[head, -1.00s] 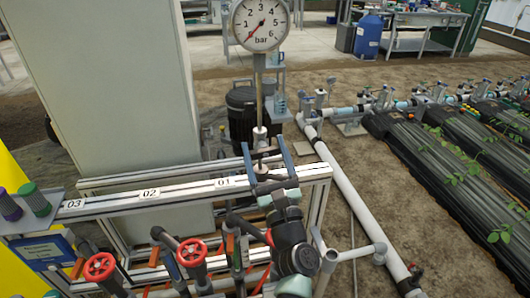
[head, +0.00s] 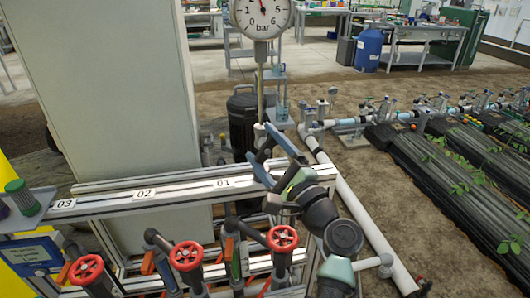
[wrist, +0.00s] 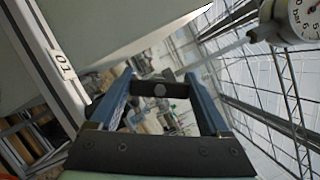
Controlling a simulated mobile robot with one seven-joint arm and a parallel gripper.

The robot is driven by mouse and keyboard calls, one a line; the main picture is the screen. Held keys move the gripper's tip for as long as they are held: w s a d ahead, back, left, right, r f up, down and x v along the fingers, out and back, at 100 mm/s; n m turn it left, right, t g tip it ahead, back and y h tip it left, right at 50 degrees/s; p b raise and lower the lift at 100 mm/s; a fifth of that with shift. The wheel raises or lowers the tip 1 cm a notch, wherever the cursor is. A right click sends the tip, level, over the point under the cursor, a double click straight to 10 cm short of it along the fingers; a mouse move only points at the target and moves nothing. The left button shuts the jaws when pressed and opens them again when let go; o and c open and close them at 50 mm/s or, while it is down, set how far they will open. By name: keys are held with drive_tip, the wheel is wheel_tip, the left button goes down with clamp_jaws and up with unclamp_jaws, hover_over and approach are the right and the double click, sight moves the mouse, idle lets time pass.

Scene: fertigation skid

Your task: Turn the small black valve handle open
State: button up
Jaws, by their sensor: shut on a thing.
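The small black valve handle shows in the wrist view (wrist: 160,89) as a dark bar with a bolt head in its middle, spanning between my fingertips. My gripper (head: 261,145) has two blue fingers and is shut on the handle. In the head view it reaches up and left, at the foot of the gauge post above the 01 end of the rail. In that view the handle is mostly hidden between the fingers. The fingers also show in the wrist view (wrist: 160,84).
The pressure gauge (head: 262,14) stands above, its needle pointing upward; its top is cut off. Red valve wheels (head: 186,255) and the numbered rail (head: 180,190) lie in front. A grey cabinet (head: 100,90) stands at left, white pipe (head: 348,205) at right.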

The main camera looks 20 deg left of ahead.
drive_tip(key=n+g, duration=0.1)
drive_tip(key=n, duration=0.2)
drive_tip(key=n+g+h, duration=0.1)
drive_tip(key=n, duration=0.2)
drive_tip(key=shift+f, duration=0.15)
drive_tip(key=shift+n, duration=0.4)
drive_tip(key=o, duration=1.2)
drive_tip(key=v, duration=1.3)
drive_tip(key=shift+s+a, duration=0.1)
drive_tip(key=shift+r+h, duration=0.25)
drive_tip(key=shift+h, duration=0.05)
